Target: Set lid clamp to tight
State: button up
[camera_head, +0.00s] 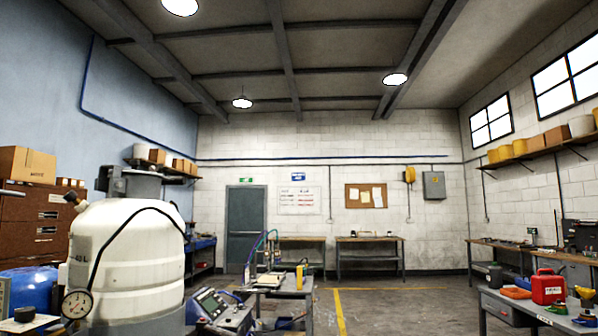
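A large white tank (128,255) stands close at the left, with a pressure gauge (76,303) low on its front and a dark hose (110,235) arching over its side. A grey lid (142,185) sits on top. A dark block-like fitting (112,179) at the lid's left edge may be the lid clamp; its setting is too small to tell. A dark knob on a short stem (73,199) sticks out at the tank's upper left. My gripper is not in view.
A control panel with a screen (217,306) stands right of the tank. A workbench with a red can (548,288) stands at right. Open floor with yellow lines (385,306) lies between.

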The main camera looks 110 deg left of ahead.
aim_at(159, 167)
jog(key=z, duration=0.35)
jog(key=i, duration=0.35)
jog(key=u, duration=2.05)
jog(key=i, duration=2.35)
jog(key=u, duration=1.7)
jog(key=i, duration=1.35)
jog(key=u, duration=0.05)
